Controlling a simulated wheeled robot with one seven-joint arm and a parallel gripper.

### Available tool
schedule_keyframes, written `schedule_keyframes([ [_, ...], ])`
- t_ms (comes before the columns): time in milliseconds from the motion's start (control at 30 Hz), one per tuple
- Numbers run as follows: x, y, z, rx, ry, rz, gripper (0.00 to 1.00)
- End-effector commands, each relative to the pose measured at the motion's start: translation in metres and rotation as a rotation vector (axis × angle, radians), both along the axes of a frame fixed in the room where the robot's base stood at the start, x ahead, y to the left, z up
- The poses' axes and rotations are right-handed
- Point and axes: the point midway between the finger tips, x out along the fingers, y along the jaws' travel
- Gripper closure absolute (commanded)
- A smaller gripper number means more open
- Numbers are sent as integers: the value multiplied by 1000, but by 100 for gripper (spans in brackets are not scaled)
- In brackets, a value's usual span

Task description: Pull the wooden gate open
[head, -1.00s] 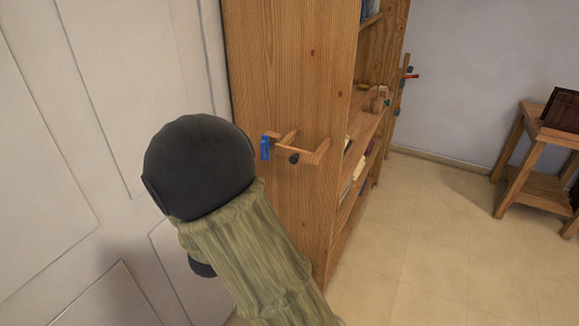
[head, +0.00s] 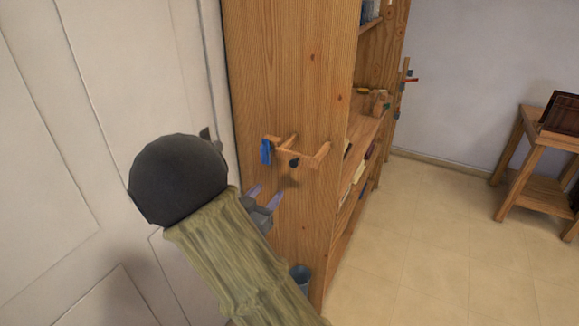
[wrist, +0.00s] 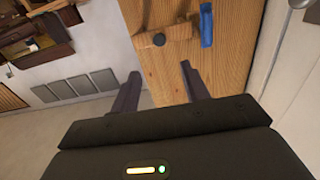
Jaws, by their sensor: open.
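A tall wooden panel (head: 290,60) forms the near side of a bookcase; no separate wooden gate can be made out. A wooden peg rail (head: 310,158) on the panel carries a blue item (head: 265,151) and a dark round knob (head: 294,163). My gripper (head: 266,194) is open and empty, just below the rail and in front of the panel. In the wrist view, my gripper (wrist: 160,72) has its two fingers apart, with the panel (wrist: 218,75) and rail (wrist: 174,28) beyond. The blue item (wrist: 206,25) also shows there.
A white panelled door (head: 70,130) stands at left, with a small dark fitting (head: 205,133) near its edge. A grey-blue bin (head: 300,275) stands at the panel's foot. A small wooden table (head: 535,160) is at right. The tiled floor (head: 440,240) between is open.

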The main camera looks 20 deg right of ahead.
Motion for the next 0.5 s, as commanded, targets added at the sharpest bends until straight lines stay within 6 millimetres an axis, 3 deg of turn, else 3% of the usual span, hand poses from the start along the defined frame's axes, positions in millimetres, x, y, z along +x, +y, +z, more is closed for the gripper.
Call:
schedule_keyframes([
  [500, 57, -74, 2, -1, 2, -3, 54],
])
